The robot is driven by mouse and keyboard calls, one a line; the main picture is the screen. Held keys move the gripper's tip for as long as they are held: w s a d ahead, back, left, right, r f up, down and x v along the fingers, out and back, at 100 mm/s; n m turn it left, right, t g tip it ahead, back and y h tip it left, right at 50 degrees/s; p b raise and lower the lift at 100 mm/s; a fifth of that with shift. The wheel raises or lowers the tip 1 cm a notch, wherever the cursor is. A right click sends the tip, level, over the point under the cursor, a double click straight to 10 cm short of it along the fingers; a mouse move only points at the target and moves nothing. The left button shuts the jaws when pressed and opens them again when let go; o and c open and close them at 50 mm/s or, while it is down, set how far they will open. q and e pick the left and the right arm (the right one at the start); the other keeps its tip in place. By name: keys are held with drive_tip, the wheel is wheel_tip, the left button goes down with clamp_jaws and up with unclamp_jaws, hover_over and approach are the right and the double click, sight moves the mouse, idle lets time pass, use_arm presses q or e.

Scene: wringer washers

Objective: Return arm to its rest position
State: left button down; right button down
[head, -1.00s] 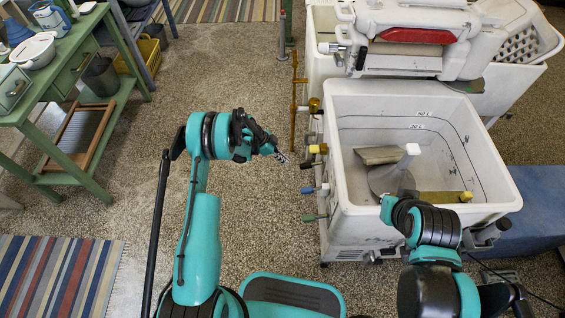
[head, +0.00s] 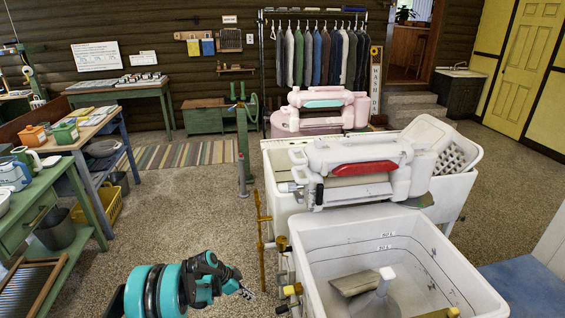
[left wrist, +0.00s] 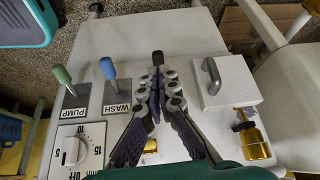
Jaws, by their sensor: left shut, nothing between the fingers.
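My left gripper (head: 246,292) is at the lower left of the head view, beside the left wall of the front white washer tub (head: 400,232). It is shut and empty, clear of the tub. In the left wrist view its dark fingers (left wrist: 158,75) are closed in front of a white washer panel (left wrist: 180,35). That panel has a green-knobbed PUMP lever (left wrist: 62,75), a blue-knobbed WASH lever (left wrist: 108,68) and a timer dial (left wrist: 75,150). The fingers appear apart from these controls. My right arm is out of view.
A green table (head: 60,185) stands at the left. The speckled floor (head: 195,215) between table and washers is open.

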use_arm(q)
drive_tip(key=s+a+r+n+t+y, duration=0.1)
drive_tip(key=s+r+n+y, duration=0.3)
drive_tip(key=r, duration=0.7)
drive_tip(key=s+r+n+t+h, duration=0.1)
drive_tip(key=s+r+n, duration=0.1)
drive_tip(key=s+r, duration=0.65)
drive_tip(key=s+a+r+n+t+y, duration=0.1)
drive_tip(key=s+r+n, duration=0.3)
drive_tip(key=s, duration=0.5)
drive_tip(key=s+a+r+n+t+y, duration=0.2)
drive_tip(key=s+r+n, duration=0.2)
drive_tip(key=s, duration=0.5)
drive_tip(key=shift+s+a, duration=0.15)
drive_tip(key=shift+s, duration=0.05)
